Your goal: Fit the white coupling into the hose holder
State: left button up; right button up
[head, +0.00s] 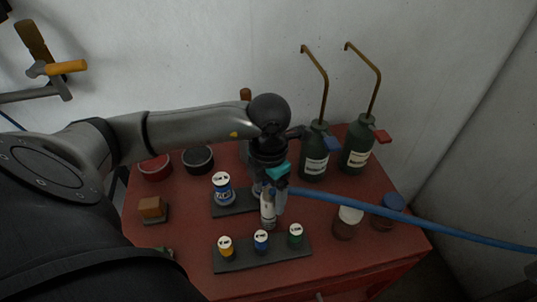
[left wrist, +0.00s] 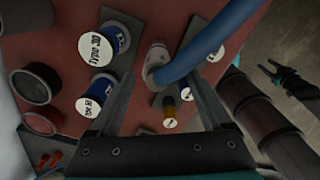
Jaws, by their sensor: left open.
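The white coupling (head: 267,210) stands roughly upright between the two dark racks, with a blue hose (head: 400,214) running off to the right. In the left wrist view the coupling (left wrist: 157,66) shows ahead of the fingertips, with the hose rising over it. My left gripper (head: 275,186) is open above and beside it. In the left wrist view its fingers (left wrist: 160,85) are apart, one on each side of the line to the coupling; contact is not visible. I cannot make out a hose holder for certain.
A front rack (head: 240,263) carries yellow, blue and green capped vials. A rear rack (head: 228,210) holds a blue jar (head: 222,188). Two dark pump bottles (head: 315,155) stand behind, brown jars (head: 347,224) at right, bowls (head: 155,168) at left. Some red tabletop (head: 190,232) is clear.

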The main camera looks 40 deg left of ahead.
aim_at(269, 208)
pick_arm(q)
jog(key=shift+w+a+f, duration=0.1)
jog(key=shift+f, duration=1.65)
jog(key=shift+w+a+f, duration=0.1)
jog(key=shift+f, duration=1.6)
jog(key=shift+c, duration=0.4)
grip_shut()
